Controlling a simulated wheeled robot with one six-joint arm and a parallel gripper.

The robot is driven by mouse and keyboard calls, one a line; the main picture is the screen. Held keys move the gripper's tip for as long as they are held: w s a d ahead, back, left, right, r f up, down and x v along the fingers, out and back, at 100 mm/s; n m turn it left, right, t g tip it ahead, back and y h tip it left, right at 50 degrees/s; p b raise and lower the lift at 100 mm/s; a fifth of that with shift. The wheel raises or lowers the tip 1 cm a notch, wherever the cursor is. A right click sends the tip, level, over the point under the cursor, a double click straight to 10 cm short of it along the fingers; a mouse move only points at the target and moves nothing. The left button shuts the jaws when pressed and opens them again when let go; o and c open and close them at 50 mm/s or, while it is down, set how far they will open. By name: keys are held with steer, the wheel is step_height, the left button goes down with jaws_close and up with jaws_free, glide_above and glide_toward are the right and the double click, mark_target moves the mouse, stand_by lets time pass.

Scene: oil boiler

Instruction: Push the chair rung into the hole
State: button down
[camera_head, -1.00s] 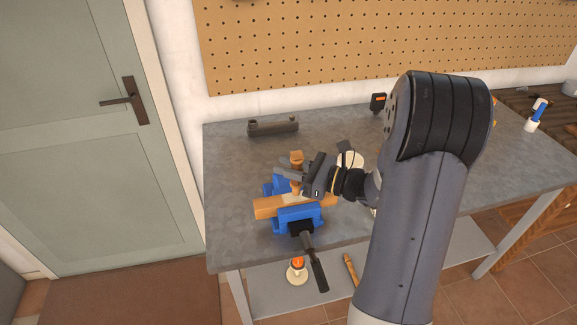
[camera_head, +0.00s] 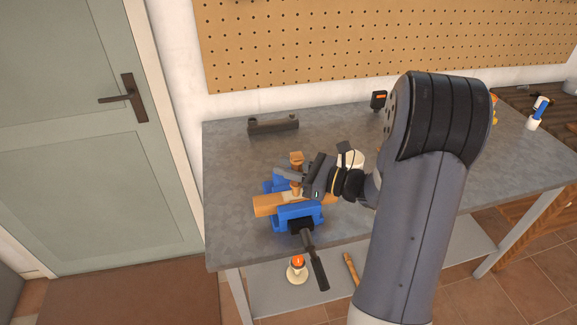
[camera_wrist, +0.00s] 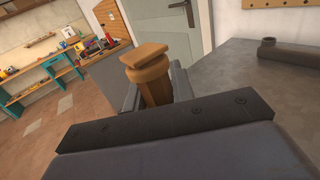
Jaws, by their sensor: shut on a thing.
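The chair rung (camera_head: 297,158) is a turned wooden piece with a wide top, standing roughly upright. My gripper (camera_head: 293,175) is shut on it, with the top sticking out above the fingers. The rung's lower part (camera_head: 297,189) shows below the fingers, over the orange-brown wooden bar (camera_head: 267,206) clamped in the blue vise (camera_head: 300,217). I cannot tell how deep the rung's end sits in the hole, as the hole itself is hidden. In the wrist view the rung (camera_wrist: 154,84) stands between the grey fingers.
The vise handle (camera_head: 316,268) hangs over the front edge of the grey workbench (camera_head: 235,160). A dark grey bracket-like part (camera_head: 273,125) lies at the back left. The bench's left side is clear.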

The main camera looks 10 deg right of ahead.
steer(key=shift+f+b, duration=1.15)
steer(key=shift+f, duration=0.35)
steer(key=c, duration=1.1)
jaws_free()
steer(key=shift+r, duration=0.1)
steer(key=b+v, duration=0.1)
steer(key=v, duration=1)
steer(key=shift+b, duration=0.35)
steer(key=shift+w+a, duration=0.15)
steer(key=shift+a, duration=0.05)
steer(key=p+x, duration=0.2)
steer(key=x, duration=0.8)
steer(key=shift+w+a, duration=0.1)
steer(key=shift+a, duration=0.05)
steer(key=shift+w+a+r, duration=0.1)
steer(key=shift+r, duration=0.25)
steer(key=shift+r+p, duration=0.15)
steer(key=shift+p, duration=0.25)
